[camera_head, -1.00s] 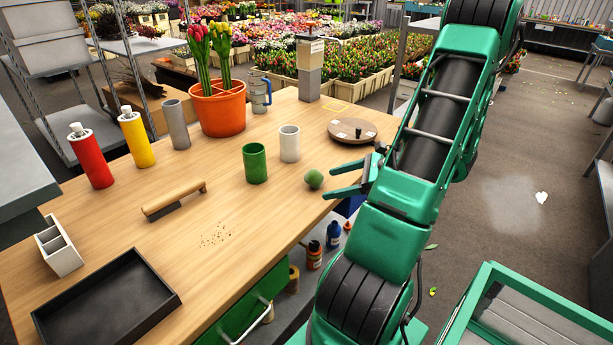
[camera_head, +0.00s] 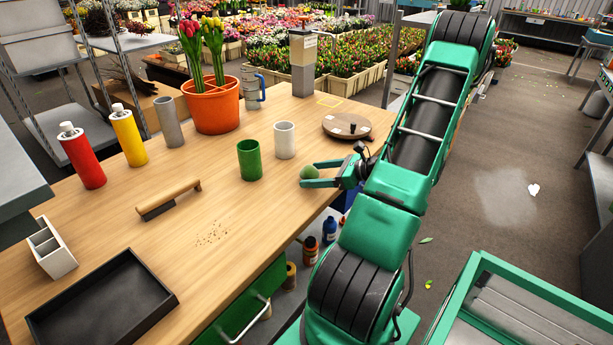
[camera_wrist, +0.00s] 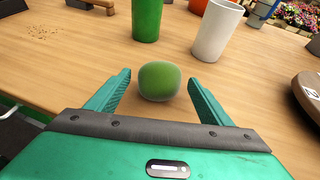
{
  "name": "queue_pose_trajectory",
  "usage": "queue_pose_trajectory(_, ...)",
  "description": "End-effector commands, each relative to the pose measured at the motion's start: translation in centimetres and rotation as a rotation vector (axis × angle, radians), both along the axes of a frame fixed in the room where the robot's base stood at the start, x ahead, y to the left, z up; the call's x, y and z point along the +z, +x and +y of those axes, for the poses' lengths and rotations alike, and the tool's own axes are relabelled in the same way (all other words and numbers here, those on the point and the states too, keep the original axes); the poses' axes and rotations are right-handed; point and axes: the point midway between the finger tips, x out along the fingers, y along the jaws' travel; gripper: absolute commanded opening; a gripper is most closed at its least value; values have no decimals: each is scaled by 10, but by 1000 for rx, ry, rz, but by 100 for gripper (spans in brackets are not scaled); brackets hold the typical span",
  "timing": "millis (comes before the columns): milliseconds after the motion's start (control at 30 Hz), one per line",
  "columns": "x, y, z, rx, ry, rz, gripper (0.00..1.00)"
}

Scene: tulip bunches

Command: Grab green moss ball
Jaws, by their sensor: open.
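The green moss ball (camera_head: 309,172) rests on the wooden table near its right edge. In the wrist view the moss ball (camera_wrist: 159,81) sits between and slightly beyond the fingertips, with a gap on each side. My gripper (camera_head: 309,174) is open, low over the tabletop, with its two teal fingers pointing left on either side of the ball. In the wrist view my gripper (camera_wrist: 160,85) shows both fingers spread, with nothing held between them.
A green cup (camera_head: 249,160) and a white cup (camera_head: 285,140) stand just beyond the ball. A round wooden turntable (camera_head: 347,126) lies at the back right. A brush (camera_head: 168,199) and a black tray (camera_head: 101,303) lie left. The table front middle is mostly clear.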

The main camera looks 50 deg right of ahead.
Motion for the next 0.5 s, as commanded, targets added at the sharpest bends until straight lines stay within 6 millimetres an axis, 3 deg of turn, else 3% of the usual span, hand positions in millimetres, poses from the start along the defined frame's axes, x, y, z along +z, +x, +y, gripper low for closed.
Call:
queue_pose_trajectory(200, -9, 21, 7, 1, 0, 0, 74)
queue_pose_trajectory(467, -10, 23, 7, 0, 0, 0, 74)
queue_pose_trajectory(500, -10, 23, 7, 0, 0, 0, 67)
